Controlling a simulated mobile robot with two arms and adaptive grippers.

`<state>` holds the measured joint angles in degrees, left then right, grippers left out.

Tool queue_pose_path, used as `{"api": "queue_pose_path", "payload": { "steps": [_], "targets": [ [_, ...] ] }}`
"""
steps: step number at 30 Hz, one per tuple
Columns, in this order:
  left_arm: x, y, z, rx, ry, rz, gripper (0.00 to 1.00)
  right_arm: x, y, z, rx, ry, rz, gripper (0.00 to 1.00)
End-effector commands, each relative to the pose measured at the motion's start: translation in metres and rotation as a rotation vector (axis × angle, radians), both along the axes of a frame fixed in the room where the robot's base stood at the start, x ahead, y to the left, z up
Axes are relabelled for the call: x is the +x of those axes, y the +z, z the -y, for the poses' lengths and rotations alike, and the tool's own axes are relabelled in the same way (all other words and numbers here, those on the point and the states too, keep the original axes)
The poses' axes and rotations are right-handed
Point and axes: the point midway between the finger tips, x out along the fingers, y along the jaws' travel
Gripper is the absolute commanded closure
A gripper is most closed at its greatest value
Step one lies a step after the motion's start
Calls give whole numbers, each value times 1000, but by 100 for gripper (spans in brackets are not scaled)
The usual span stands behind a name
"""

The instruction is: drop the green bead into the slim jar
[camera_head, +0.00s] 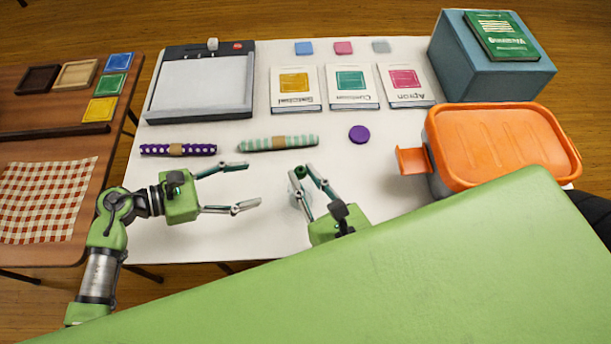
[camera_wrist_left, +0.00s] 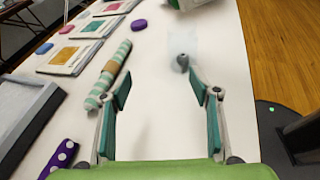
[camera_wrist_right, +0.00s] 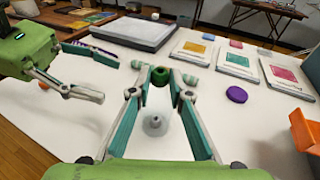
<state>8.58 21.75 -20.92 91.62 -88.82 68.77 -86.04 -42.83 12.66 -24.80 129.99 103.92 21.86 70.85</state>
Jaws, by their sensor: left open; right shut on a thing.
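The green bead (camera_wrist_right: 160,76) is held between the fingertips of my right gripper (camera_wrist_right: 160,90), which is shut on it. The head view also shows the bead (camera_head: 301,171) at those fingertips. The slim jar (camera_wrist_right: 155,125) is clear and faint, with a greyish part, and stands on the white table below the right fingers. In the head view the jar (camera_head: 293,191) is partly hidden by the right gripper's fingers. In the left wrist view the jar (camera_wrist_left: 183,45) is blurry beyond the left fingers. My left gripper (camera_head: 254,186) is open and empty, left of the jar.
A striped fabric roll (camera_head: 290,142) and a purple dotted roll (camera_head: 149,150) lie behind the grippers. A purple disc (camera_head: 359,133) lies to the right. An orange-lidded box (camera_head: 500,140) stands at the right. Packets and a paper trimmer (camera_head: 160,115) fill the back.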

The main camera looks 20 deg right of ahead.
Motion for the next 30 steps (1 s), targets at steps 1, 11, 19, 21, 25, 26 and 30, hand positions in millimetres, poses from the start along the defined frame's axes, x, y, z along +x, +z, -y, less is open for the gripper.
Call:
{"api": "queue_pose_path", "payload": {
  "steps": [1,11,19,21,25,26,30],
  "targets": [
    [-13,-7,6,-17,-7,-33,44,0,0,0,0,0,0,89],
    [-40,-23,23,-51,-25,-105,44,0,0,0,0,0,0,89],
    [-40,-33,57,-52,-24,-106,44,0,0,0,0,0,0,89],
    [-40,-36,67,-52,-24,-105,44,0,0,0,0,0,0,89],
    [-40,-42,83,-48,-26,-105,44,0,0,0,0,0,0,89],
    [-40,-43,87,-48,-26,-106,44,0,0,0,0,0,0,89],
    [-39,-47,101,-49,-25,-104,44,0,0,0,0,0,0,89]
  ]
}}
